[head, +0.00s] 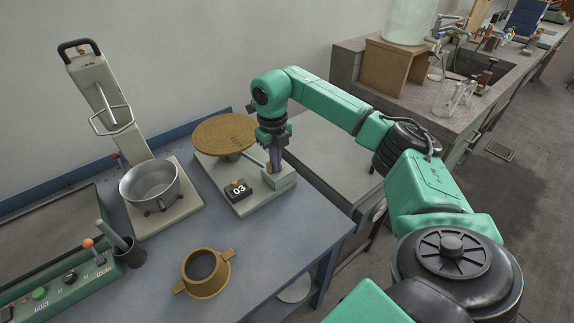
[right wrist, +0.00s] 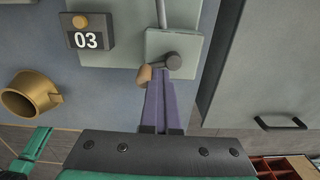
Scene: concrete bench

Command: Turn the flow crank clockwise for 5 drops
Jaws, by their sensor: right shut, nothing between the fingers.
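The flow crank has a dark hub (right wrist: 173,62) and a tan knob (right wrist: 144,75), on a pale block of a light grey base plate (head: 255,200). My right gripper (head: 275,168) is above this block, pointing down. In the right wrist view its purple fingers (right wrist: 162,74) are shut and empty, just right of the knob and below the hub. I cannot tell whether they touch the knob. A dark counter box (head: 238,190) with a tan button on top reads 03; it also shows in the right wrist view (right wrist: 88,40). My left gripper is not in view.
A round brown disc (head: 224,134) stands behind the counter. A metal bowl (head: 150,186) on a stand is to the left. A brass two-handled cup (head: 206,273) is at the front. A green control panel (head: 70,284) lies at front left. The blue bench's right edge is close to the base plate.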

